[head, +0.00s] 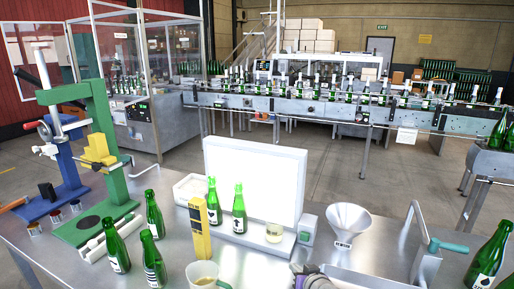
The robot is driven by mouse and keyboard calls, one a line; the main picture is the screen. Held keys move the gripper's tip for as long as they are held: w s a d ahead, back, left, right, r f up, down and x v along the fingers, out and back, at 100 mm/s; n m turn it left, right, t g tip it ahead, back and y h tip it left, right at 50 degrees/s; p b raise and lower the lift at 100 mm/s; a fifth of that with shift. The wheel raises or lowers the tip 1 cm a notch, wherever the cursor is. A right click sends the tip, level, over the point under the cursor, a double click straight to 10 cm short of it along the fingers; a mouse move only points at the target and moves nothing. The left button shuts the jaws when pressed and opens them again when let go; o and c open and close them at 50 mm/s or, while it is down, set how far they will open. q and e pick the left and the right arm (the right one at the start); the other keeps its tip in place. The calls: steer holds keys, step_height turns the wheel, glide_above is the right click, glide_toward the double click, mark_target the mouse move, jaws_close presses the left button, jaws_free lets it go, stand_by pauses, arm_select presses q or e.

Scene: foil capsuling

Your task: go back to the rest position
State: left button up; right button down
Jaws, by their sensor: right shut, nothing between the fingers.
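My right gripper (304,269) shows at the bottom edge, a little right of the middle. It is shut and holds nothing. Only its front end is in view; the rest is cut off by the frame. My left gripper is not in view.
Green bottles (115,247) stand at the left, two more (239,210) before a white panel (255,180). A yellow upright block (199,228), a mug (203,275), a funnel (346,222) and a lever device (425,250) surround my gripper. A green press (98,160) stands left.

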steer(key=shift+g, duration=0.3)
steer(key=v, duration=0.2)
steer(key=a+p+v, duration=0.1)
steer(key=v, duration=0.1)
steer(key=shift+s+r, duration=0.1)
steer(key=shift+s, duration=0.1)
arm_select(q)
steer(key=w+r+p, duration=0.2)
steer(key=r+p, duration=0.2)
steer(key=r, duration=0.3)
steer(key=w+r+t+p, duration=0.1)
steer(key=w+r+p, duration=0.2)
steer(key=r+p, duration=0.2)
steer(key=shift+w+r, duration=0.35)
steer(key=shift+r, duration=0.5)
arm_select(e)
steer(key=s+d+r+g+h, duration=0.1)
steer(key=s+d+r+g, duration=0.1)
steer(key=s, duration=0.9)
steer(key=s+d+r+g+h, duration=0.2)
steer(key=s+d+r, duration=0.1)
steer(key=s, duration=0.8)
steer(key=shift+d+g, duration=0.3)
steer(key=shift+d, duration=0.15)
